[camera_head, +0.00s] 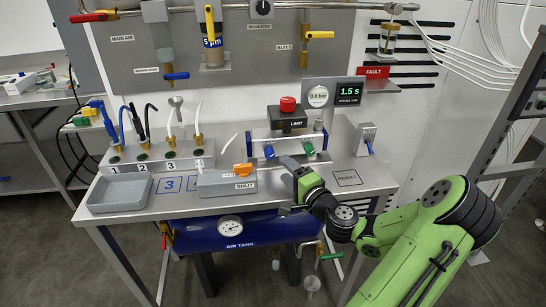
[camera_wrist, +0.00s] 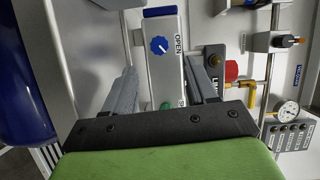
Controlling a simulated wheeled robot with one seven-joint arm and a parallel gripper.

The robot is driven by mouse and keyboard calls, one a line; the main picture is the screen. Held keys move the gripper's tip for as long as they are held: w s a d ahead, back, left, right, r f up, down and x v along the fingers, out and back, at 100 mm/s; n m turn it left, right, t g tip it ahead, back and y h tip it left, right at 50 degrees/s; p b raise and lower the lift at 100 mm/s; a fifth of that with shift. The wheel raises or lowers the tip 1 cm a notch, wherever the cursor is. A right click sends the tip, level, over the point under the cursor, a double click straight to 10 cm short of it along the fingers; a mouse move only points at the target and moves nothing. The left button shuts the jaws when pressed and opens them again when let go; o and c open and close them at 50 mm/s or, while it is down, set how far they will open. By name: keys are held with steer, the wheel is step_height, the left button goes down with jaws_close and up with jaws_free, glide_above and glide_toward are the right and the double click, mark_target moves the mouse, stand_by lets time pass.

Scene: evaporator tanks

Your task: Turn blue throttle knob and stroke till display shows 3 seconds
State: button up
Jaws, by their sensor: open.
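The blue throttle knob (camera_head: 269,152) is on the left front of the silver actuator unit (camera_head: 290,139). In the wrist view the blue knob (camera_wrist: 160,46) has a white mark and sits beside the word OPEN, in the space between my finger lines and beyond them. A green knob (camera_head: 308,149) is on the same unit, to the right; it is partly hidden in the wrist view (camera_wrist: 166,106). The display (camera_head: 348,94) reads 1.5 s.
A black LIMIT box (camera_head: 287,119) with a red top stands behind the unit. A small box with a blue lever (camera_head: 370,146) is to the right. A grey SHUT box with an orange handle (camera_head: 243,169) and a grey tray (camera_head: 120,192) are to the left.

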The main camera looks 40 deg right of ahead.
mark_target(272, 156)
steer(key=x, duration=0.8)
steer(key=c, duration=1.1)
steer(key=shift+o, duration=0.2)
